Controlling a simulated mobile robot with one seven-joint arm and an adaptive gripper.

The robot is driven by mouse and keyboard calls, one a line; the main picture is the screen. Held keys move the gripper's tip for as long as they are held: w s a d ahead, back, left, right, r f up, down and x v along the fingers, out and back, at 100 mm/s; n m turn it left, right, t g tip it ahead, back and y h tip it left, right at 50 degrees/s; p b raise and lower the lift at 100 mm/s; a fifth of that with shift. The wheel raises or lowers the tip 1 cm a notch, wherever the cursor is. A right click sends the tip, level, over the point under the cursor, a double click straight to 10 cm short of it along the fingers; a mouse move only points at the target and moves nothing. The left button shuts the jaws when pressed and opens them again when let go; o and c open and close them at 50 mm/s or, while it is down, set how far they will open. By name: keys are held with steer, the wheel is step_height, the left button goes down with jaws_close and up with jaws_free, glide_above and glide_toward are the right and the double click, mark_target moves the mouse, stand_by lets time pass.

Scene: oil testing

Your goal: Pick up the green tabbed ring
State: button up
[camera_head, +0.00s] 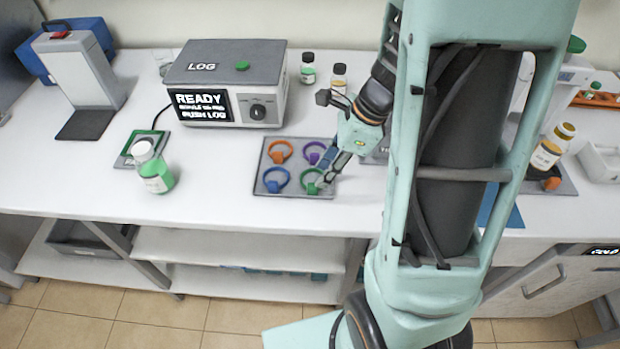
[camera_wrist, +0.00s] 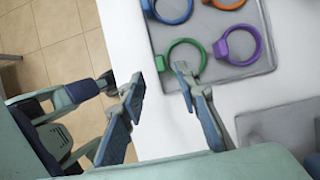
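The green tabbed ring (camera_head: 312,181) lies at the front right of a grey tray (camera_head: 262,163), with an orange, a purple and a blue ring beside it. In the wrist view the green ring (camera_wrist: 201,46) lies on the tray (camera_wrist: 228,70), its tab (camera_wrist: 160,63) towards my gripper. My gripper (camera_wrist: 158,84) is open, with one fingertip over or close to the ring and the other out to the left. I cannot tell whether that fingertip touches the ring. In the head view my gripper (camera_head: 328,176) is at the tray's front right, partly covering the ring.
The purple ring (camera_head: 314,150) and blue ring (camera_head: 273,186) lie close to the green one; the orange ring (camera_head: 280,146) is behind. A machine (camera_head: 225,80) reading LOG and READY stands behind the tray. A bottle of green liquid (camera_head: 155,172) stands left, with bare table between.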

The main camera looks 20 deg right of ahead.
steer(key=x, duration=0.5)
steer(key=shift+a+f+b, duration=0.1)
steer(key=shift+f+b, duration=0.2)
steer(key=shift+f, duration=0.05)
jaws_close()
